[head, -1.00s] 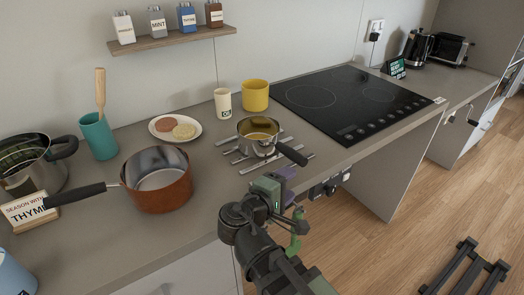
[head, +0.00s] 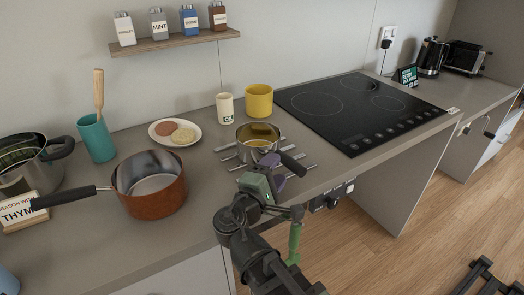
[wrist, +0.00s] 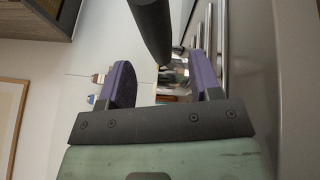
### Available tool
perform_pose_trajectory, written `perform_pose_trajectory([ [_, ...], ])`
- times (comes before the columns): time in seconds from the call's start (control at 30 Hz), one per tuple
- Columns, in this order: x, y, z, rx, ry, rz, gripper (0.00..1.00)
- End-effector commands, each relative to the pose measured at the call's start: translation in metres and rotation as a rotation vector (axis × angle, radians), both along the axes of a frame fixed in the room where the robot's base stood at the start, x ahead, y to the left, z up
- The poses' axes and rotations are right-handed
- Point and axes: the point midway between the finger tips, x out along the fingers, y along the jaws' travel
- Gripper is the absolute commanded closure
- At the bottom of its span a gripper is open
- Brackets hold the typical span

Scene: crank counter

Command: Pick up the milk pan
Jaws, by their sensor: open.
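The milk pan (head: 258,142) is a small steel pan with a yellowish inside and a black handle (head: 293,164) pointing right and toward the front edge. It stands upright on a slatted metal trivet. My gripper (head: 272,170) is open at the counter's front edge, its purple fingers close beside the handle. In the wrist view, the dark handle (wrist: 152,28) shows at the top between the two open fingers of my gripper (wrist: 162,75). I cannot tell whether a finger touches it. The pan body is mostly hidden there.
A copper pan (head: 150,198) stands left, its handle over a sign (head: 20,213). Behind the milk pan are a cream cup (head: 225,107), a yellow mug (head: 259,100) and a plate (head: 154,138). The black hob (head: 352,126) lies right; a spice shelf (head: 175,40) hangs above.

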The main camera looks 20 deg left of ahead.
Motion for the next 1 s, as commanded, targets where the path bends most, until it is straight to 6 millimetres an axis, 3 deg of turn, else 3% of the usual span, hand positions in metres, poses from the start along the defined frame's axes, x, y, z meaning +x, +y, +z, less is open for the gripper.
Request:
perform_pose_trajectory([
  [0.23, 0.042, -0.01, 0.004, -0.001, 0.001, -0.002, 0.42],
  [0.5, 0.047, -0.011, 0.004, 0.0, 0.001, -0.001, 0.44],
  [0.87, 0.046, -0.011, 0.004, 0.0, 0.001, -0.001, 0.99],
  [1.0, 0.046, -0.011, 0.004, 0.001, 0.0, -0.001, 1.0],
])
